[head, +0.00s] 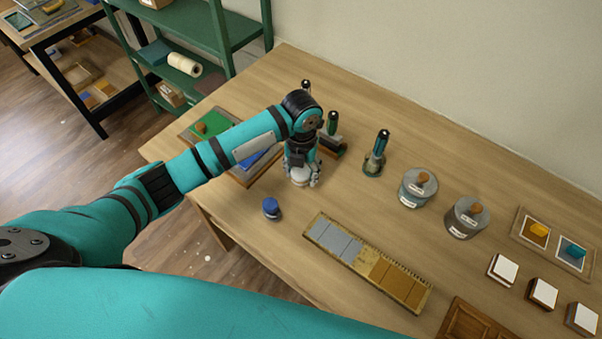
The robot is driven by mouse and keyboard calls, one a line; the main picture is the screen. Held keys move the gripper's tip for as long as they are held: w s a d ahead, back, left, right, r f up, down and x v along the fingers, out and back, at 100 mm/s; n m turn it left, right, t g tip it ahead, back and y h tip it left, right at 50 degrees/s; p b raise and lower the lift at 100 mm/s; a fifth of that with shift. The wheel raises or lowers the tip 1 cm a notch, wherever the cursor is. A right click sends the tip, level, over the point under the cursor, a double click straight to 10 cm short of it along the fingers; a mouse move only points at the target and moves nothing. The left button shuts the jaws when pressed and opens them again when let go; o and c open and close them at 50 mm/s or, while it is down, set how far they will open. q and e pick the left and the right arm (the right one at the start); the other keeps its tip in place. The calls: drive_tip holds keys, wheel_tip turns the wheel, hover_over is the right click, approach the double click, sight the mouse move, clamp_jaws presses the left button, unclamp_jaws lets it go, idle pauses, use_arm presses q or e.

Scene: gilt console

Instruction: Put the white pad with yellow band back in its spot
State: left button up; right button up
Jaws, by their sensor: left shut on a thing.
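My left gripper (302,182) points down over the left part of the wooden table. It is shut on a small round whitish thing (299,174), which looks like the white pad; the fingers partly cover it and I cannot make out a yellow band. A blue round pad (271,207) stands on the table just in front of and left of the gripper. A tray (240,180) with green and blue patches lies behind my left arm and is partly hidden by it. I cannot see which spot belongs to the white pad. My right gripper is not in view.
A long strip of grey and gold swatches (345,244) lies in front. A dark-handled tool (376,158) stands behind, with two lidded jars (417,188) (466,217) to the right. White-topped blocks (503,268) and a two-colour tray (546,225) are far right.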

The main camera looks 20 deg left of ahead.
sight(301, 176)
use_arm(q)
drive_tip(key=f, duration=0.1)
drive_tip(key=f+p, duration=0.1)
drive_tip(key=shift+w+a+f, duration=0.2)
drive_tip(key=shift+w+f, duration=0.15)
drive_tip(key=shift+f, duration=0.55)
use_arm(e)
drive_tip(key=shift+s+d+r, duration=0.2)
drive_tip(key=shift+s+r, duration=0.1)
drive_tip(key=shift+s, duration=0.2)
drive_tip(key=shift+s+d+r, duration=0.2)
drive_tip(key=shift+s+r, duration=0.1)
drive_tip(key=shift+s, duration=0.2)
use_arm(q)
drive_tip(key=o, duration=1.2)
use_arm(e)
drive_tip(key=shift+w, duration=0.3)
